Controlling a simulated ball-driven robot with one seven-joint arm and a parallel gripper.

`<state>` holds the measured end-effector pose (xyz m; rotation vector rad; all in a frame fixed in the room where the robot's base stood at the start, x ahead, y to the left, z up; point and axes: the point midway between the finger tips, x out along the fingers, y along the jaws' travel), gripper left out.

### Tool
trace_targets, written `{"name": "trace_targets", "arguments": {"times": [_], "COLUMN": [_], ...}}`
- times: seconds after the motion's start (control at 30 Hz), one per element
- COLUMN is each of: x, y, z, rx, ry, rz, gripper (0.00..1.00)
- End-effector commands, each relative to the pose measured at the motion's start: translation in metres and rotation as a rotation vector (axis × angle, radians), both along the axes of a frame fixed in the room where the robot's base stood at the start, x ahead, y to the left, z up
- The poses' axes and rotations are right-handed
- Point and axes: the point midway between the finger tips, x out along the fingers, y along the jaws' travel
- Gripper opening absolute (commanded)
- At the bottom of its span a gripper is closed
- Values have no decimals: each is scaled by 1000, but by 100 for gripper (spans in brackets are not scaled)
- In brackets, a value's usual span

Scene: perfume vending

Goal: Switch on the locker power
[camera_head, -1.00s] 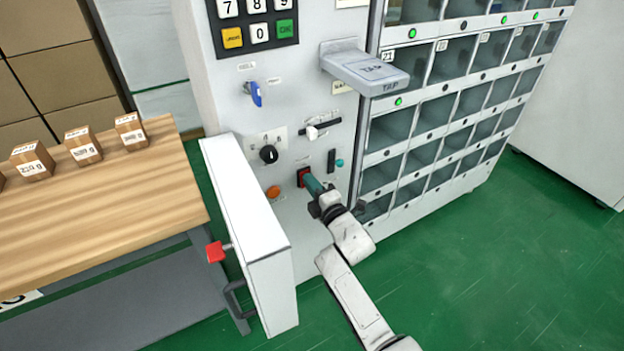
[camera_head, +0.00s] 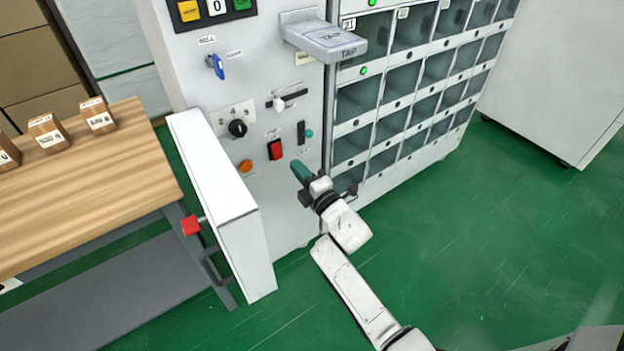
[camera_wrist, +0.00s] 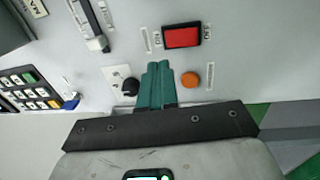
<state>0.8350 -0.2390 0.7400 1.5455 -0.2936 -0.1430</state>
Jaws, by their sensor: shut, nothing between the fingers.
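A red rocker switch (camera_head: 275,149) in a black frame sits on the grey control panel (camera_head: 285,205) of the locker cabinet. It also shows in the wrist view (camera_wrist: 182,37), with small ON and OFF labels at its two ends. My gripper (camera_head: 297,166) has teal fingers, is shut and empty, and is apart from the switch, to its lower right in the head view. In the wrist view the closed fingertips (camera_wrist: 158,66) point between a black knob (camera_wrist: 131,87) and an orange round button or lamp (camera_wrist: 190,79). Which side of the rocker is pressed is unclear.
An open white panel door (camera_head: 222,200) stands out left of the controls. A TAP reader ledge (camera_head: 325,38) juts out above. Locker compartments (camera_head: 355,100) lie to the right, some with green lights. A wooden table (camera_head: 85,185) with small boxes is at left. Green floor is clear at right.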

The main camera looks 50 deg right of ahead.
Motion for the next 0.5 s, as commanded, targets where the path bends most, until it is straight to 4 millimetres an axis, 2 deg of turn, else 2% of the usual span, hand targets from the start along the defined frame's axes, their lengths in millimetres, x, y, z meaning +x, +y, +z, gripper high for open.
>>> {"name": "trace_targets", "arguments": {"times": [0.2, 0.5], "x": [-34, -51], "y": [10, 15], "z": [5, 9], "rx": [0, 0], "ry": [1, 0], "rz": [0, 0], "gripper": [0, 0]}}
